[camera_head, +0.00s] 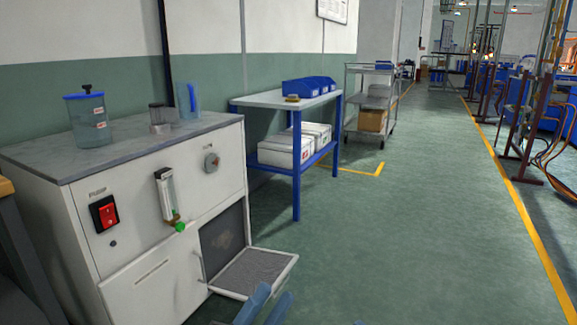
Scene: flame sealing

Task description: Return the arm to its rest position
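My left gripper (272,297) is at the bottom edge, with only its two blue-grey fingertips in view. The fingertips are a little apart and nothing shows between them. They are in front of the white cabinet's lowered door (262,268), and I cannot tell how far apart they are from it. The white cabinet (140,240) has a grey top, a red switch (104,213) and a flow meter (167,197) with a green knob. My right gripper cannot be made out; only a tiny bluish bit shows at the bottom edge.
Behind are a blue-legged table (262,99) with blue bins (308,88) and a metal cart (370,105). The green floor (400,220) at right is clear.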

